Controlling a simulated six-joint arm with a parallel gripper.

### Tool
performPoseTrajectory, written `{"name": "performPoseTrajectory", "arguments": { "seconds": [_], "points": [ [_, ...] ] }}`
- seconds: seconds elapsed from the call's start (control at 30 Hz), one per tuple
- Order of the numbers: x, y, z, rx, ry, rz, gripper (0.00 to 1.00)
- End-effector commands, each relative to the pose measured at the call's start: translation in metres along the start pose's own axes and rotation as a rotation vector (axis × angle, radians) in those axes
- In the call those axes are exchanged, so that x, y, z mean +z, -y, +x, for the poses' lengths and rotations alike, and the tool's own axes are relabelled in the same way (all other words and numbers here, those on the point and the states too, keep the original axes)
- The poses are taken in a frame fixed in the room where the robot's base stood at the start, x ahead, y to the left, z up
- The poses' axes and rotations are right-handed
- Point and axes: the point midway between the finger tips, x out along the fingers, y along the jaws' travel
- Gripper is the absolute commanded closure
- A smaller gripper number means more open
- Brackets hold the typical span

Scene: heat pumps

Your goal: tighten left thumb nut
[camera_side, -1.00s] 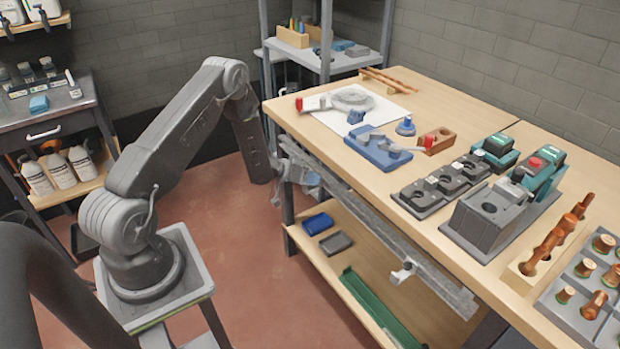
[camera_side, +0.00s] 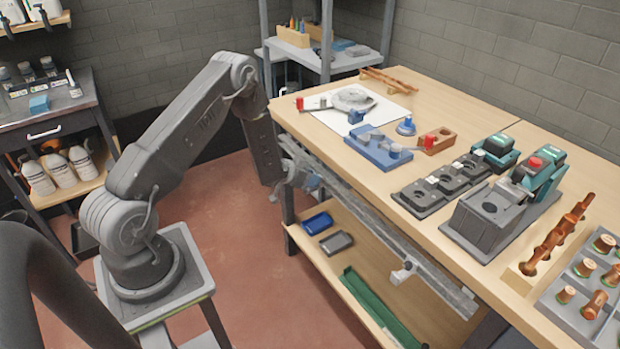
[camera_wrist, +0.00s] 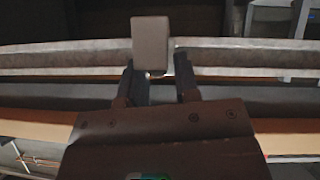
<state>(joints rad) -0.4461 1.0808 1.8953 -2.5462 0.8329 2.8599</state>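A grey rail (camera_side: 372,230) runs along the front of the workbench, below its top. A pale thumb nut (camera_side: 403,273) stands out from the rail's right part. My gripper (camera_side: 299,180) is at the rail's left end, where it hides most of what it faces. In the wrist view, my gripper's two dark fingers (camera_wrist: 154,72) are apart. A light grey flat block (camera_wrist: 150,43), apparently the left thumb nut, shows at the fingertips. A narrow gap shows between it and the right finger; whether the left finger touches it I cannot tell.
The wooden workbench (camera_side: 300,122) carries a blue fixture (camera_side: 376,152), dark grey fixtures, green-and-black tools and a block with copper parts. The lower shelf (camera_side: 375,262) holds a blue tray (camera_side: 317,223), a grey tray and a long green tray. The floor before the bench is clear.

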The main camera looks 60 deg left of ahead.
Motion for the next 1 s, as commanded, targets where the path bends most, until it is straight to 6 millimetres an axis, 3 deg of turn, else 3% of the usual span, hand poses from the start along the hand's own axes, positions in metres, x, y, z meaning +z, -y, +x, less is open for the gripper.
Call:
{"name": "performPoseTrajectory", "arguments": {
  "seconds": [0.03,0.6,1.0],
  "points": [
    [-0.004,-0.008,0.004,0.021,-0.004,0.022,0.61],
    [-0.003,-0.006,-0.046,0.015,-0.003,0.012,0.6],
    [-0.002,-0.002,-0.047,0.03,-0.008,-0.02,0.6]
  ]
}}
